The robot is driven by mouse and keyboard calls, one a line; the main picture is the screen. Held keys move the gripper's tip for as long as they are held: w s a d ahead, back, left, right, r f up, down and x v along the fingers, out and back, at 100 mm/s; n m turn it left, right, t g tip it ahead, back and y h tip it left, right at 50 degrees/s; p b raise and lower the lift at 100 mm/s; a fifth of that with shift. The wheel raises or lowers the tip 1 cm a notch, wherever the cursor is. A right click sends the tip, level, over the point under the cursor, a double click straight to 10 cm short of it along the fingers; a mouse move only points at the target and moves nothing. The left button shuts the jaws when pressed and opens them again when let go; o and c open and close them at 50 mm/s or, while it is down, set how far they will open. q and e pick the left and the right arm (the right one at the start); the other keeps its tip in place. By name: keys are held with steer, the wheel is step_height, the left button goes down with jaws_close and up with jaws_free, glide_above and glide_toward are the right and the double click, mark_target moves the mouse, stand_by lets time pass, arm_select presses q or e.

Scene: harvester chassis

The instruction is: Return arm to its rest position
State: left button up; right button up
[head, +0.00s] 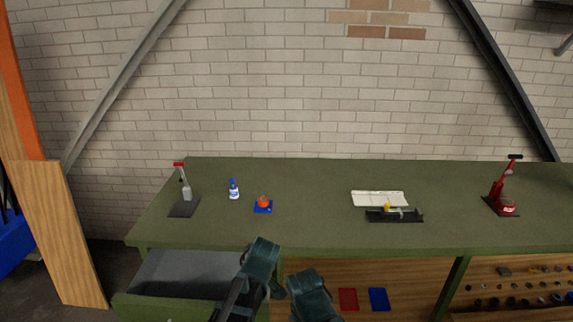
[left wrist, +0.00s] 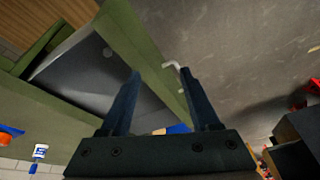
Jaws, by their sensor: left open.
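My left gripper (left wrist: 160,73) shows in the left wrist view, with its two dark fingers apart and nothing held between them. The green front panel of an open drawer (left wrist: 150,62) appears between and beyond the fingers, and a pale handle (left wrist: 171,66) shows near the right fingertip. I cannot tell whether a finger touches it. In the head view the drawer (head: 160,307) is pulled out under the left end of the bench. My left arm (head: 262,258) and right arm (head: 311,295) show at the bottom centre; their fingers are not visible there.
The green bench (head: 310,228) carries a grey press (head: 186,188), a blue-white bottle (head: 234,189), an orange item (head: 263,202) on a blue plate, a white tray (head: 379,198), a black fixture (head: 395,215) and a red press (head: 498,186). A wooden post (head: 62,230) stands left.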

arm_select(q)
steer(key=s+a+f+m+h, duration=0.1)
steer(key=s+a+m+h, duration=0.4)
steer(key=m, duration=0.8)
steer(key=s+d+f+m+y+b, duration=0.1)
steer(key=s+d+f+m+b, duration=0.1)
steer(key=s+d+f+b, duration=0.1)
steer(key=s+d+f+m+g+y+b, duration=0.1)
steer(key=s+d+f+b, duration=0.2)
steer(key=d+f+b, duration=0.2)
steer(key=d, duration=0.3)
steer(key=shift+s+d+f+m+y, duration=0.15)
steer(key=shift+s+m+y, duration=0.15)
steer(key=shift+m, duration=0.1)
